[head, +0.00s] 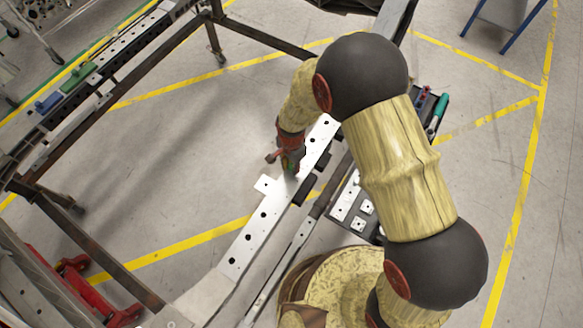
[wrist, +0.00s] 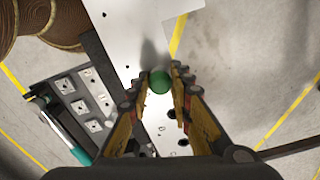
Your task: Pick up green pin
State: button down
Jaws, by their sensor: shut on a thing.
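The green pin (wrist: 159,82) shows its round green top between the fingertips of my gripper (wrist: 160,77) in the wrist view. The fingers are shut on it from both sides. In the head view my gripper (head: 289,158) is over the white perforated beam (head: 245,246), and a bit of green shows at its tips. The pin's lower end is hidden, so I cannot tell whether it sits in a hole or is clear of the beam. The beam also shows below the fingers in the wrist view (wrist: 118,32).
A dark tray (head: 356,226) with square white plates stands beside the beam, with a teal-handled tool (head: 438,112) near its far end. A dark frame (head: 262,40) with a blue block (head: 47,103) and a green block (head: 79,77) stands left. Open floor lies between.

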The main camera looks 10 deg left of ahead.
jog(key=shift+r, duration=0.15)
jog(key=shift+r, duration=0.25)
notch_tip(320, 180, up, 3)
jog(key=p, duration=0.2)
jog(key=shift+p, duration=0.3)
jog(key=s+d+r+p, duration=0.7)
jog(key=s+r+p, duration=0.1)
jog(key=s, duration=0.4)
jog(key=shift+d+r, duration=0.15)
jog(key=shift+r, duration=0.5)
jog(key=shift+p, duration=0.3)
notch_tip(320, 180, up, 6)
jog(key=p, duration=0.4)
jog(key=shift+r+p, duration=0.15)
jog(key=shift+p, duration=0.2)
